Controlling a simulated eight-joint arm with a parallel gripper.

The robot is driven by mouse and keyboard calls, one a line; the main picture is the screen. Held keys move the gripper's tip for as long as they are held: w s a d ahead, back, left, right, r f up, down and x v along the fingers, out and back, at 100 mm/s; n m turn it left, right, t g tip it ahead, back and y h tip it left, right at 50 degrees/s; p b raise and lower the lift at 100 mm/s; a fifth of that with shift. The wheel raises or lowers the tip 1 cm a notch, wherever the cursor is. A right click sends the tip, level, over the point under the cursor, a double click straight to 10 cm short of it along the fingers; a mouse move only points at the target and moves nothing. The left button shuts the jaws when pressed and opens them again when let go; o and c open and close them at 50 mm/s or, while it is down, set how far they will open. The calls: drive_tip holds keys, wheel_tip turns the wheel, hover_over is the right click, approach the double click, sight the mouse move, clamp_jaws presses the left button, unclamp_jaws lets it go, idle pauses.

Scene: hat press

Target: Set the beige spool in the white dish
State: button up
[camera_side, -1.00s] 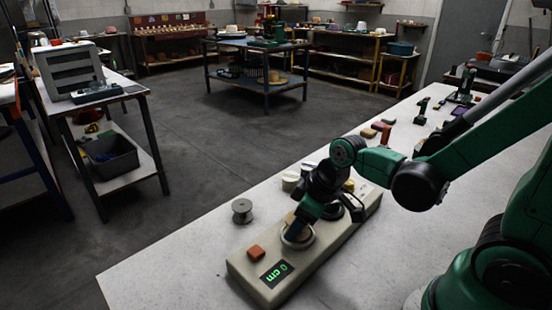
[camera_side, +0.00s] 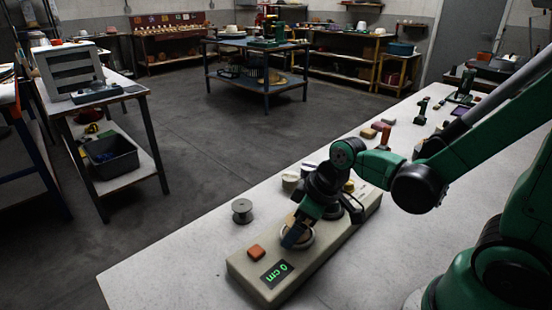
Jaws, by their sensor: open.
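My gripper (camera_side: 292,238) is open, its fingers pointing down at a round, pale-rimmed dish (camera_side: 313,237) on the long cream device. The fingers overlap the dish's left side in this view and hide part of its inside. A small tan patch shows by the fingers, but I cannot tell whether it is the beige spool. A grey spool (camera_side: 242,210) stands upright on the table left of the device. A cream round piece (camera_side: 290,181) stands behind the gripper, partly hidden.
The table's front left is clear.

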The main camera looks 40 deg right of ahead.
drive_tip(key=shift+r, duration=0.1)
drive_tip(key=shift+v, duration=2.7)
drive_tip(key=r+m+t, duration=0.1)
drive_tip(key=r+m+t+h, duration=0.1)
drive_tip(key=m, duration=0.1)
drive_tip(key=shift+w+d+r, duration=0.15)
drive_tip(key=shift+d+r, duration=0.05)
drive_tip(key=shift+d, duration=0.05)
drive_tip(key=shift+w+d+r+m+t+h, duration=0.15)
drive_tip(key=shift+r+m+t+h, duration=0.35)
drive_tip(key=shift+m, duration=0.3)
